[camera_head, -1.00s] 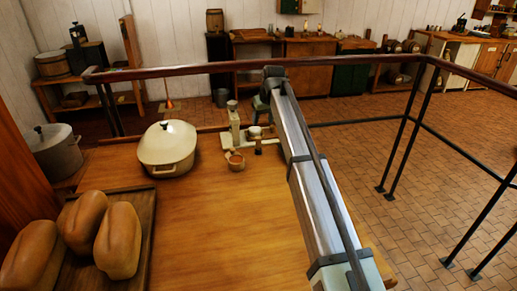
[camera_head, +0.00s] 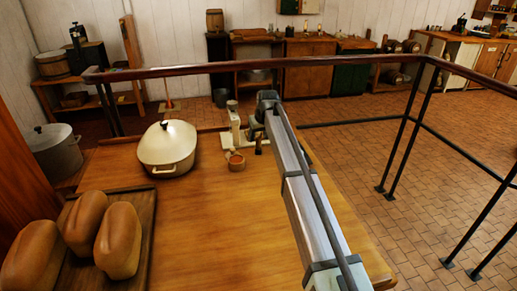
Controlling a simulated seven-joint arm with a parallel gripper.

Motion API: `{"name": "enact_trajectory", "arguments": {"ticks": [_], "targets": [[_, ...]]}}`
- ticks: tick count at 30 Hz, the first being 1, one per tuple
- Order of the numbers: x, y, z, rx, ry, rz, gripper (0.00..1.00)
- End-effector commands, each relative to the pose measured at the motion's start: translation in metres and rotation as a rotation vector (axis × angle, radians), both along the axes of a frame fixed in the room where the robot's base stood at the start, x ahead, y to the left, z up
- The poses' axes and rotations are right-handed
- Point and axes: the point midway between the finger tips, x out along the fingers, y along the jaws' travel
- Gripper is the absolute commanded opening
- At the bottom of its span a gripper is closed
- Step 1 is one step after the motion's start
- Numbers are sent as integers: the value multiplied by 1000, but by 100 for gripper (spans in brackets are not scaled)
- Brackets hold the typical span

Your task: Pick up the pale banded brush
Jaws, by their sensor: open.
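I cannot clearly make out the pale banded brush. Small items stand close together near the far edge of the wooden table (camera_head: 215,230). Among them are a pale upright stand (camera_head: 234,117), a small brown cup (camera_head: 236,161) and a small dark piece (camera_head: 258,147). My gripper (camera_head: 254,128) is at the far end of my arm, just right of the pale stand and above the dark piece. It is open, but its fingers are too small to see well. My gripper and arm hide part of this group.
A cream lidded pot (camera_head: 167,145) stands left of the small items. A wooden board (camera_head: 147,215) with loaves (camera_head: 118,240) lies at the front left. A rail (camera_head: 200,69) runs behind the table. The middle of the tabletop is clear.

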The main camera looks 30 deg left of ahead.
Motion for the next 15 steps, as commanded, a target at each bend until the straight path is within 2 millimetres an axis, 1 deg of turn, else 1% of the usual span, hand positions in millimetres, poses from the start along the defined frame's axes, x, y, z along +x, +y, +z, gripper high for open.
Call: {"name": "enact_trajectory", "arguments": {"ticks": [1, 3, 7, 10, 15], "targets": [[1, 2, -8, -2, 1, 0, 57], [3, 5, -17, -2, 3, 0, 57], [7, 9, -30, -1, 1, 0, 57], [7, 10, -34, -1, 1, 0, 57], [7, 10, -34, -1, 1, 0, 57]]}}
